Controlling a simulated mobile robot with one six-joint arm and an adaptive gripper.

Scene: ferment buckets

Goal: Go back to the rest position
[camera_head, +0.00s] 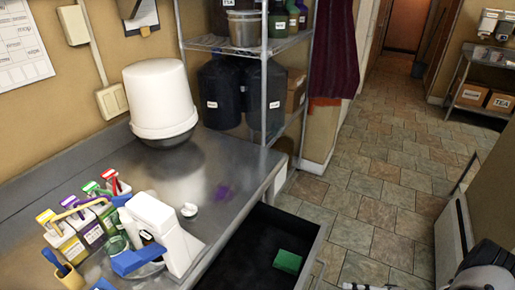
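A large white bucket (160,98) stands upside down over a dark round base on the steel counter (215,170). An open black drawer (245,256) below the counter holds a green block (287,261).
Several colour-topped bottles (84,219) and a white device with blue parts (158,228) crowd the counter's front left. A wire shelf (226,46) with dark jugs (219,92) stands behind. The tiled floor (385,170) is clear toward the doorway; a cardboard-box shelf (483,73) stands far right.

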